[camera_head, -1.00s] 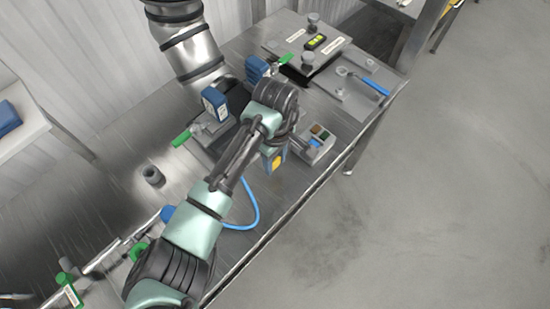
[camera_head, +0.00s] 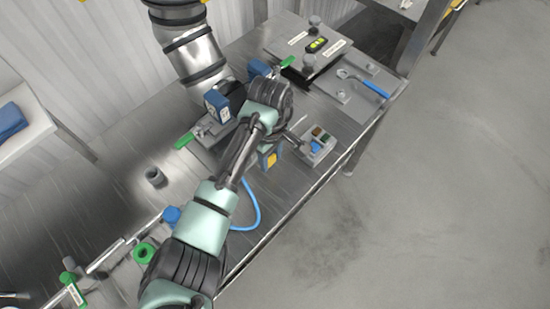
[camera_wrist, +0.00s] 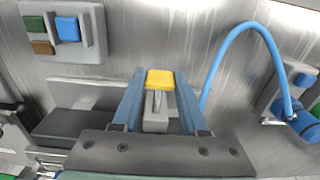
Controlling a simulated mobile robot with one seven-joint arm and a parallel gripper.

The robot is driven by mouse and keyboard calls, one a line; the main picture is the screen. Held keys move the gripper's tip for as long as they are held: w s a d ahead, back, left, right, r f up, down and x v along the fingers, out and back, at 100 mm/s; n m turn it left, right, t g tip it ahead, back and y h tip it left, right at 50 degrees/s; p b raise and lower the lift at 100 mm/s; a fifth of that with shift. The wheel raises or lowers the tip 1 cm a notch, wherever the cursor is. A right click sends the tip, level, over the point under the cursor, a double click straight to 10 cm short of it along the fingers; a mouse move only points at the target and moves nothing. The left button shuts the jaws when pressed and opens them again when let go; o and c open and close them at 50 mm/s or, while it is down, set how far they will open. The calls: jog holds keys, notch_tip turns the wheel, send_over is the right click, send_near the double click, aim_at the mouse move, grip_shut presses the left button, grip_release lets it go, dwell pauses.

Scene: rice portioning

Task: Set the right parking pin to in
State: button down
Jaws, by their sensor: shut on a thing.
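In the wrist view, a yellow-topped pin (camera_wrist: 160,78) stands between the two blue fingers of my gripper (camera_wrist: 158,92). Its grey stem and a grey block show below the yellow top. My gripper is shut on it. In the head view, the yellow piece (camera_head: 272,159) shows at the end of my arm, near the table's front right edge. My arm hides much of the area around it. No label shows which parking pin this is, and I cannot tell whether it is in or out.
A grey button box (camera_head: 318,146) with green, brown and blue buttons is close by. A blue hose (camera_head: 256,212) loops beside my arm. Blue-bodied units (camera_head: 217,104) with green handles stand behind. A knobbed plate (camera_head: 335,45) and blue-handled tool (camera_head: 372,84) are at the far end.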

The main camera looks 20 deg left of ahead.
jog(key=shift+w+a+r+p, duration=0.4)
jog(key=shift+w+a+r, duration=0.15)
jog(key=shift+w+a, duration=0.15)
jog(key=shift+s+a+f, duration=0.1)
jog(key=shift+a+f, duration=0.1)
jog(key=shift+a, duration=0.1)
jog(key=c, duration=0.9)
grip_release()
jog(key=o, duration=0.5)
jog(key=shift+s+a+f, duration=0.1)
jog(key=shift+f, duration=0.15)
jog(key=shift+c, duration=0.2)
jog(key=shift+s+r, duration=0.1)
notch_tip(320, 180, up, 13)
